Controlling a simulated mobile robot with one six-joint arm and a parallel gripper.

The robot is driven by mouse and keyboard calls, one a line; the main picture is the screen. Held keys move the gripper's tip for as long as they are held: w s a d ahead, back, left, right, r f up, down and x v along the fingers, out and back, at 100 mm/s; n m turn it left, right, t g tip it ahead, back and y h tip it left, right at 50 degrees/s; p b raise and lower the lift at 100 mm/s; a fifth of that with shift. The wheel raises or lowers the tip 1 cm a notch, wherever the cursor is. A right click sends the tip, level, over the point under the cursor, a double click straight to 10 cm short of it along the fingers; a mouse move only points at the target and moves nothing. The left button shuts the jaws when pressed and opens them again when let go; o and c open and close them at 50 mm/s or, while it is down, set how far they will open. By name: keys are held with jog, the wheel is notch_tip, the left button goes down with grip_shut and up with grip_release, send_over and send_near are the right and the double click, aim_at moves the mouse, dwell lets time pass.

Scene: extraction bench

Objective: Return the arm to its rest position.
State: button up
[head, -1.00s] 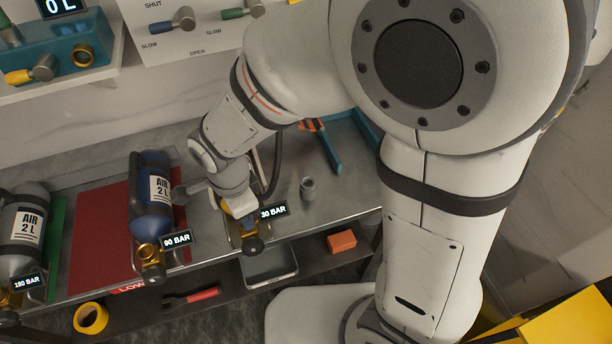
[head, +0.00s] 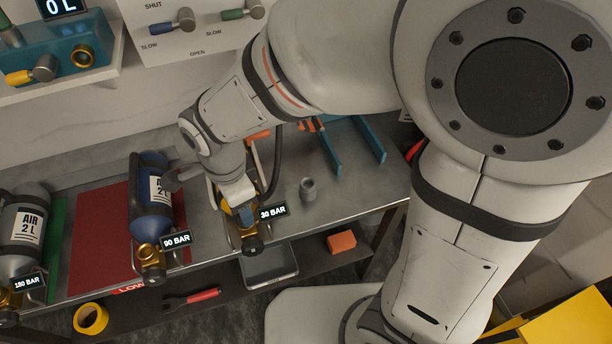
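My arm reaches from the right side of the head view over the bench. My gripper (head: 236,200) points down at the brass fitting (head: 249,240) beside the "30 BAR" label. The fingertips are small and partly covered by the wrist, so I cannot tell whether they are open, shut or touching the fitting. A blue "AIR 2 L" cylinder (head: 152,205) with a brass valve and a "90 BAR" label lies just left of my gripper.
A grey cylinder (head: 22,236) marked "180 BAR" lies at the far left. A small grey cylindrical part (head: 308,189) and a teal forked bracket (head: 331,155) are right of my gripper. A valve panel (head: 200,45) is behind. An orange block (head: 341,242) sits on the lower shelf.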

jog(key=shift+r, duration=1.85)
jog(key=d+r+n+t, duration=0.1)
jog(key=d+n, duration=0.5)
jog(key=d, duration=0.7)
jog(key=d+r+n+t, duration=0.1)
jog(key=d+r+n, duration=0.3)
jog(key=d, duration=0.9)
jog(key=shift+r+n+t, duration=0.3)
jog(key=shift+n+t, duration=0.1)
jog(key=shift+n, duration=0.6)
jog(key=shift+w, duration=0.15)
jog(key=shift+c, duration=0.3)
